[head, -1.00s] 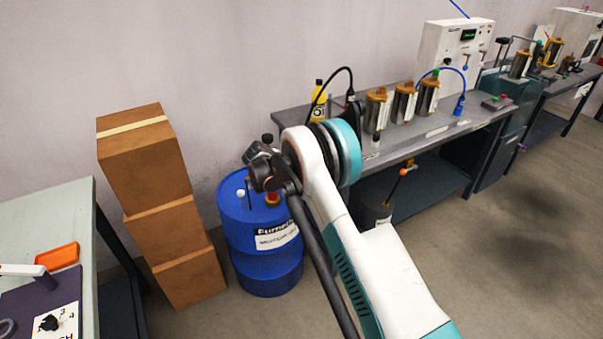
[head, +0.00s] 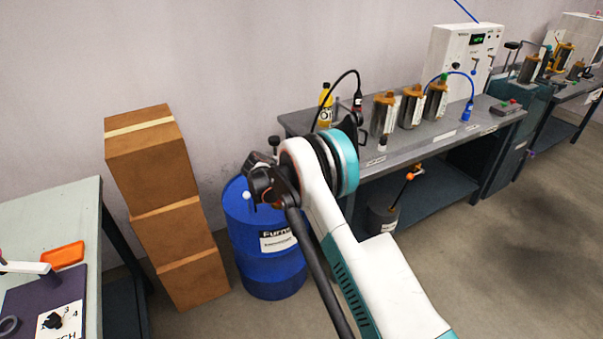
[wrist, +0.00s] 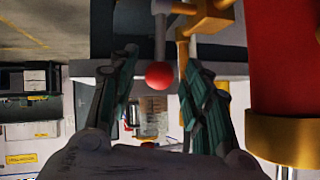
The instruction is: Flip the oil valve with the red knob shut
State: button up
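In the wrist view, the red ball knob (wrist: 159,75) sits at the end of a grey lever (wrist: 159,35), with brass fittings (wrist: 207,18) at its upper right. My gripper (wrist: 160,58) is open, with one dark green finger on each side of the knob and visible gaps between. The knob does not appear gripped. In the head view, my arm's end is over the blue barrel (head: 265,272). The fingers and the knob are hidden there by my arm.
A large red cylinder with a brass collar (wrist: 287,138) stands close beside the right finger. A grey workbench (head: 400,152) carries a yellow bottle (head: 326,104) and several metal cylinders. Stacked cardboard boxes (head: 170,232) stand left of the barrel.

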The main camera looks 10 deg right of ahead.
jog(key=v, duration=1.2)
jog(key=shift+c, duration=0.6)
